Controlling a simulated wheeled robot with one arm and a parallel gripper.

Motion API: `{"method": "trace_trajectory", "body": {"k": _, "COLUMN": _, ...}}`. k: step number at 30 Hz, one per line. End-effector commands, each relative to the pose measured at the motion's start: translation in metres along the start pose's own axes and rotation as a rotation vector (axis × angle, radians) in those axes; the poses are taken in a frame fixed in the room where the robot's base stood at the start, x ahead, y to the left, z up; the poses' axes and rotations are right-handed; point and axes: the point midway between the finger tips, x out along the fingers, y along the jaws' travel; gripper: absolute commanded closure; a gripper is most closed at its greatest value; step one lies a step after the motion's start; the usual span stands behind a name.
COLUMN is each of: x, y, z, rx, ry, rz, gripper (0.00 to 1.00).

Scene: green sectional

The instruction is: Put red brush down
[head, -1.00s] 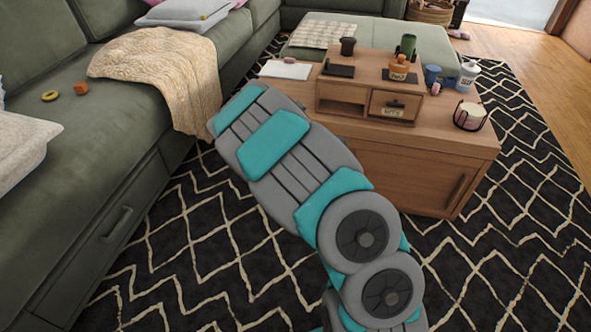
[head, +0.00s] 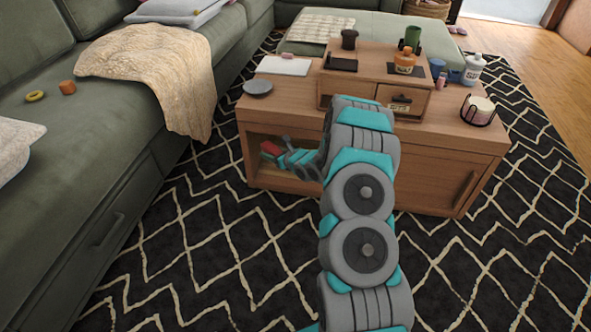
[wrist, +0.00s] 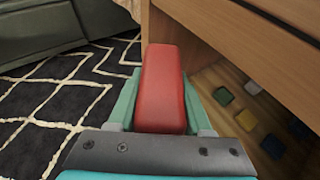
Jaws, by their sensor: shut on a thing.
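My gripper (head: 281,155) is at the open front compartment of the wooden coffee table (head: 420,165), near its left end. The red brush (wrist: 161,88) is between the fingers in the wrist view, and the gripper is shut on it. Only its plain red block-like part shows; bristles are not visible. In the head view the brush (head: 270,148) is a small red patch at the compartment opening. In the wrist view the brush is beside the table's wooden edge. I cannot tell whether it touches the wood.
Several small coloured blocks (wrist: 223,96) lie inside the compartment. The tabletop holds a grey plate (head: 257,87), a small drawer unit (head: 335,88), a white bottle (head: 473,70) and a candle holder (head: 478,110). The green sofa (head: 100,130) stands left. Patterned rug (head: 220,260) is clear in front.

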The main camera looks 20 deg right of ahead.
Motion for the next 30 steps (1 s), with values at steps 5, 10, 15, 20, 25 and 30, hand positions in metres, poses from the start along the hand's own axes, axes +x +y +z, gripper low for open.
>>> {"method": "trace_trajectory", "body": {"k": 5, "x": -0.003, "y": -0.024, "z": -0.032, "rx": 0.01, "ry": 0.002, "rz": -0.016, "gripper": 1.0}}
{"method": "trace_trajectory", "body": {"k": 10, "x": -0.007, "y": -0.037, "z": -0.048, "rx": 0.012, "ry": 0.0, "rz": -0.025, "gripper": 1.0}}
{"method": "trace_trajectory", "body": {"k": 15, "x": -0.011, "y": -0.05, "z": -0.066, "rx": 0.019, "ry": 0.001, "rz": -0.037, "gripper": 1.0}}
{"method": "trace_trajectory", "body": {"k": 20, "x": -0.01, "y": -0.05, "z": -0.062, "rx": 0.019, "ry": -0.005, "rz": -0.034, "gripper": 1.0}}
{"method": "trace_trajectory", "body": {"k": 25, "x": -0.01, "y": -0.052, "z": -0.063, "rx": 0.02, "ry": -0.006, "rz": -0.036, "gripper": 1.0}}
{"method": "trace_trajectory", "body": {"k": 30, "x": -0.01, "y": -0.054, "z": -0.066, "rx": 0.019, "ry": -0.005, "rz": -0.037, "gripper": 1.0}}
